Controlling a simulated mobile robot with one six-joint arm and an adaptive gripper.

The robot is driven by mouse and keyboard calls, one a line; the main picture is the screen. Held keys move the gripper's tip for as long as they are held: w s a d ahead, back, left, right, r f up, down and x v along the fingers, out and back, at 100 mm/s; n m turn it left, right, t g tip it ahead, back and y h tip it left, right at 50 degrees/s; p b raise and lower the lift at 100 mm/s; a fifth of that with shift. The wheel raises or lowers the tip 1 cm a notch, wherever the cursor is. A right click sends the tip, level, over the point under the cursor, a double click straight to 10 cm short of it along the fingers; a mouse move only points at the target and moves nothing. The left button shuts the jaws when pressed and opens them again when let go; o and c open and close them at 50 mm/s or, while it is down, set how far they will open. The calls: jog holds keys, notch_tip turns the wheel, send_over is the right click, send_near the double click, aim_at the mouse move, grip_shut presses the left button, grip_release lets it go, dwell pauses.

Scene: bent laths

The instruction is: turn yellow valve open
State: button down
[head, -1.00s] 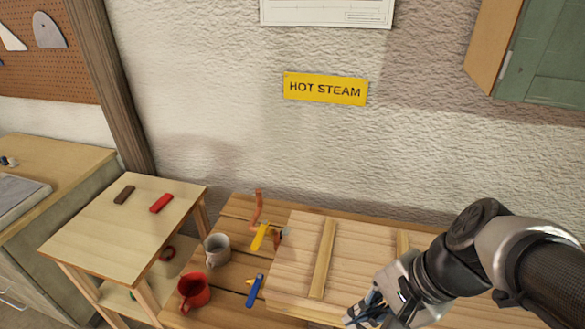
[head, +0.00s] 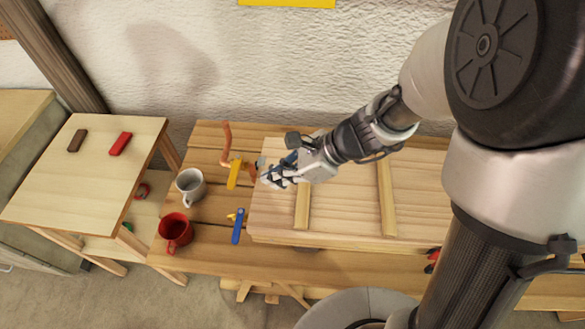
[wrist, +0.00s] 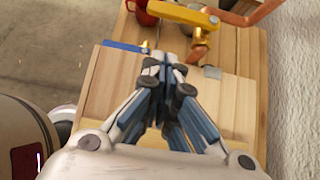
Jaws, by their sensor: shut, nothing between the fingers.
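The yellow valve handle (head: 234,174) stands near the back of the workbench, on a copper pipe (head: 226,143) that rises by the wall. In the wrist view the yellow handle (wrist: 183,13) lies at the top, crosswise, with the copper pipe (wrist: 262,10) to its right. My gripper (head: 266,178) is just right of the handle and apart from it, over the left end of the wooden panel. In the wrist view my gripper (wrist: 168,58) is shut and empty, its fingertips pointing toward the handle.
A blue handle (head: 238,226) lies in front of the yellow one. A grey mug (head: 190,185) and a red mug (head: 175,232) stand to the left. The slatted wooden panel (head: 345,195) covers the bench to the right. A side table (head: 85,180) holds a red block (head: 121,143) and a brown block (head: 77,140).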

aim_at(235, 171)
jog(key=shift+w+a+f+b, duration=0.15)
jog(key=shift+a+f+b, duration=0.1)
jog(key=shift+a, duration=1)
jog(key=shift+w+a+f+b, duration=0.1)
jog(key=shift+a+f, duration=0.1)
jog(key=shift+a, duration=1.05)
jog(key=shift+w, duration=0.1)
